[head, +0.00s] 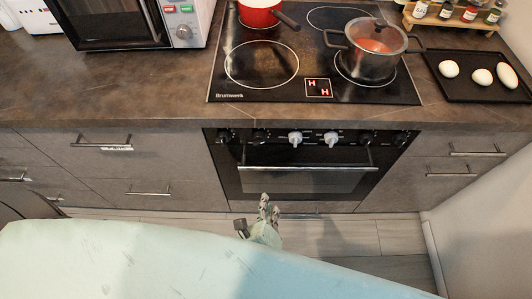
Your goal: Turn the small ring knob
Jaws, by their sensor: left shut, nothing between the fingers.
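A row of knobs runs along the top of the black oven front (232,178). Two light grey knobs are in the middle, one left of centre (296,138) and one right of centre (331,138). Several dark knobs flank them, including the far left knob (224,136) and the far right knob (401,138). I cannot tell which knob belongs to the small ring. My left gripper (268,207) is shut and empty, in front of the lower oven door, below the knobs and apart from them. My right gripper is not in view.
The oven handle (305,168) sticks out below the knobs. On the hob (250,92) stand a red pot (260,14) and a lidded glass pot (369,50). A display shows two red H marks (318,88). A black tray (470,88) with eggs lies right; a microwave (115,22) stands left.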

